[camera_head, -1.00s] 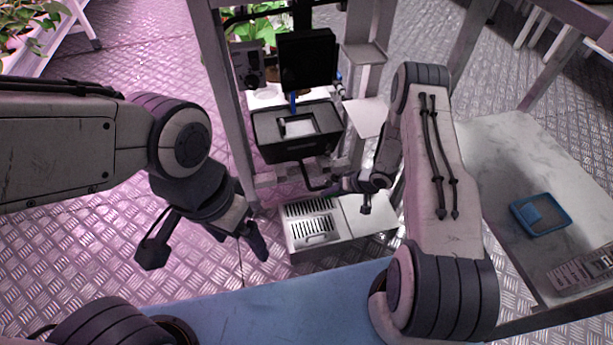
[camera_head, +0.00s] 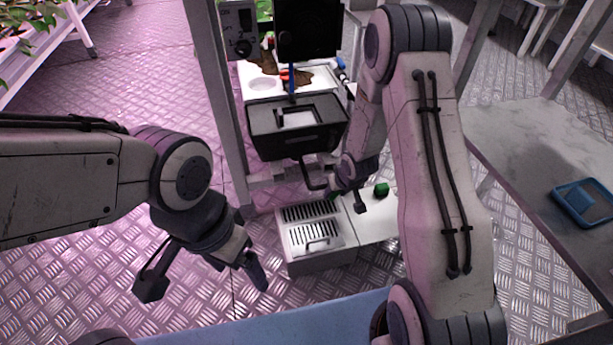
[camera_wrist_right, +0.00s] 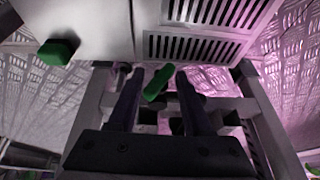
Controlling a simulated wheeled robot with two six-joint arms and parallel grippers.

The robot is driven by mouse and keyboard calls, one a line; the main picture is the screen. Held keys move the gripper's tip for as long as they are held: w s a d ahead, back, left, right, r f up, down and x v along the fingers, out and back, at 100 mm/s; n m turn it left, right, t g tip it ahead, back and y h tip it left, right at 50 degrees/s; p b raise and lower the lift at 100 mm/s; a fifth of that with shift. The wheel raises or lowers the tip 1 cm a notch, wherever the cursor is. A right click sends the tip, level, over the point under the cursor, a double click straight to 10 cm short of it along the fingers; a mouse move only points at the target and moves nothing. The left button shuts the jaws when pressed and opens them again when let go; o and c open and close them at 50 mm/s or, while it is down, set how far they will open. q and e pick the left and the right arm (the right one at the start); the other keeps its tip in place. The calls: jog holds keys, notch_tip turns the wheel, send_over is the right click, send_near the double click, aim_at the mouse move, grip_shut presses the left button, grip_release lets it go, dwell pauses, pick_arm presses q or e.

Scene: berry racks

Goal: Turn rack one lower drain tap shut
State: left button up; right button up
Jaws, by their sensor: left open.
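A green tap handle (camera_wrist_right: 157,83) lies tilted between the two fingers of my right gripper (camera_wrist_right: 159,75) in the right wrist view. The fingers stand apart, one on each side of it; I cannot tell whether either touches it. In the head view only a sliver of green (camera_head: 332,197) shows beside my right gripper (camera_head: 346,198), below the black tray (camera_head: 265,135) of the rack. My left gripper (camera_head: 205,279) is open and empty, low at the left, away from the rack.
A metal box with a slotted grate (camera_head: 318,262) stands below the tray. A green block (camera_head: 381,189) sits on its plain white side and also shows in the wrist view (camera_wrist_right: 57,52). A grey rack post (camera_head: 217,100) rises at left. A bench with a blue tray (camera_head: 583,203) is at right.

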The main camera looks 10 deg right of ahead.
jog(key=shift+f+b, duration=0.2)
jog(key=shift+b, duration=0.55)
jog(key=w+a+p+v, duration=0.1)
jog(key=p+v, duration=0.7)
jog(key=v, duration=0.3)
pick_arm(q)
notch_tip(320, 180, up, 11)
jog(key=p, duration=0.5)
jog(key=shift+r+p, duration=0.2)
jog(key=shift+p, duration=0.2)
pick_arm(e)
jog(key=s+a+r+n+g, duration=0.1)
jog(key=s+a+r, duration=0.3)
jog(key=r, duration=0.5)
jog(key=s+a+r+n+g, duration=0.1)
jog(key=s+a+r+n, duration=0.1)
jog(key=s+a+r, duration=0.3)
jog(key=shift+s+a+r, duration=0.25)
jog(key=shift+a+r, duration=0.75)
jog(key=shift+r, duration=0.9)
